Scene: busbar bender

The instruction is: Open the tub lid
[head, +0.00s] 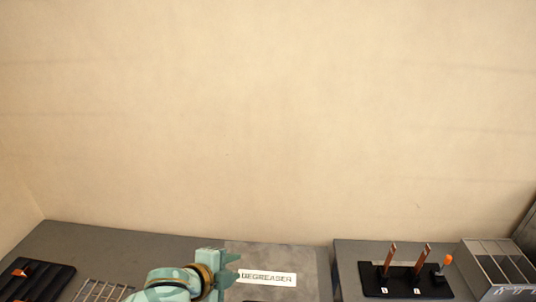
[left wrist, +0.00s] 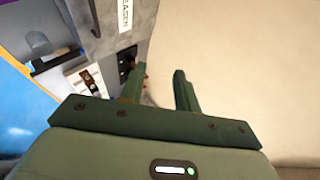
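The tub labelled DEGREASER shows its grey lid (head: 300,258) at the bottom middle of the head view, lying flat and looking shut. Its white label (head: 267,278) faces up. My left gripper (head: 232,268) is at the lid's left part, beside the label. In the left wrist view my left gripper (left wrist: 159,88) has its two fingers apart with nothing between them. I cannot tell whether a finger touches the tub. My right gripper is not in view.
A black stand (head: 400,280) with copper bars and an orange-tipped lever is to the right, beside a grey divided bin (head: 492,268). A wire rack (head: 98,292) and a black slotted tray (head: 40,280) are at the left. A bare wall rises behind.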

